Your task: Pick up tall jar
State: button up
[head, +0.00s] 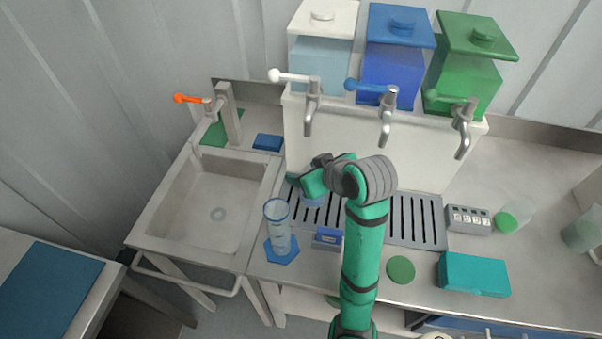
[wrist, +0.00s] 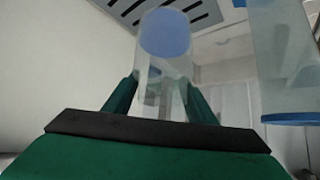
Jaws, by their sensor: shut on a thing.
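My gripper (wrist: 160,98) is shut on a clear jar with a blue round end (wrist: 165,34); the jar stands between its two green fingers in the wrist view. In the head view my gripper (head: 312,184) is over the left part of the slotted drain grate, below the white tap. Only a bluish bit of the jar (head: 313,201) shows under it there; the rest is hidden by my gripper and wrist. I cannot tell whether the jar touches the grate.
A clear measuring cylinder (head: 278,232) on a blue hexagonal base stands close by, front left. A blue-labelled box (head: 327,237) sits in front. The sink (head: 208,205) lies left. Three taps and tanks stand behind. A teal box (head: 474,274) lies right.

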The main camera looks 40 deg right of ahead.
jog(key=v, duration=0.5)
jog(key=shift+s+a+f, duration=0.2)
jog(key=shift+s+a, duration=0.1)
jog(key=shift+s, duration=0.05)
jog(key=s+a+r, duration=0.1)
jog(key=s+r, duration=0.1)
jog(key=s, duration=0.3)
jog(key=shift+s+a+r, duration=0.2)
jog(key=shift+s+a, duration=0.05)
jog(key=shift+a, duration=0.05)
